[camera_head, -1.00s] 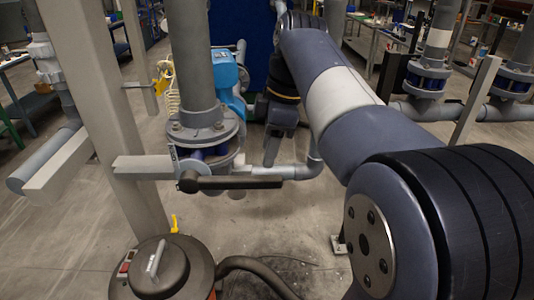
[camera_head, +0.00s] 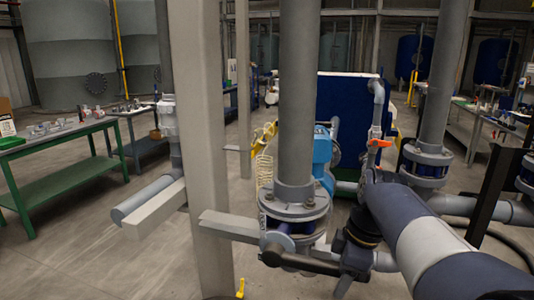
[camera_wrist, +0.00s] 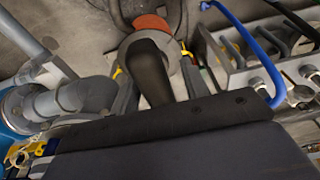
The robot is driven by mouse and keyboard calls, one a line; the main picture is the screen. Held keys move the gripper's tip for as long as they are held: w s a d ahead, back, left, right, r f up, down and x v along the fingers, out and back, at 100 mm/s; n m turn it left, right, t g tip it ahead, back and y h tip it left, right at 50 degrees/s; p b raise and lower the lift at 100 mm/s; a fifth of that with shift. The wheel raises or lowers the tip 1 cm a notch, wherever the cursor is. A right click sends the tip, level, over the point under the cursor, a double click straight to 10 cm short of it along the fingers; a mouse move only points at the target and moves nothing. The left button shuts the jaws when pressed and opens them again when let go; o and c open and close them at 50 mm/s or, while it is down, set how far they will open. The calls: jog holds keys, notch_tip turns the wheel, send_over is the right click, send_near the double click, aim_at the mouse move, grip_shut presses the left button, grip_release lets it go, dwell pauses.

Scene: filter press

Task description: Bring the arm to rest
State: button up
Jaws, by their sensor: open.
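My arm (camera_head: 425,245) reaches in from the lower right of the head view. My gripper (camera_head: 346,284) hangs at its end, pointing down, beside the flanged grey pipe (camera_head: 297,100). A valve with a dark lever (camera_head: 303,263) sits under that flange, and the lever's tip shows close to my gripper; I cannot tell whether they touch. In the wrist view my gripper (camera_wrist: 157,84) has its two grey fingers apart. A dark tapered shape (camera_wrist: 150,72) shows between them, with an orange-red disc (camera_wrist: 151,22) past it. I cannot tell that the fingers touch the shape.
A grey post (camera_head: 203,140) stands left of the pipe. A green table (camera_head: 60,150) is at the left, with open floor (camera_head: 110,250) before it. An orange-handled valve (camera_head: 378,140) is behind my arm.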

jog(key=shift+r+h+p, duration=0.35)
jog(key=shift+r+h, duration=0.25)
jog(key=shift+r, duration=0.4)
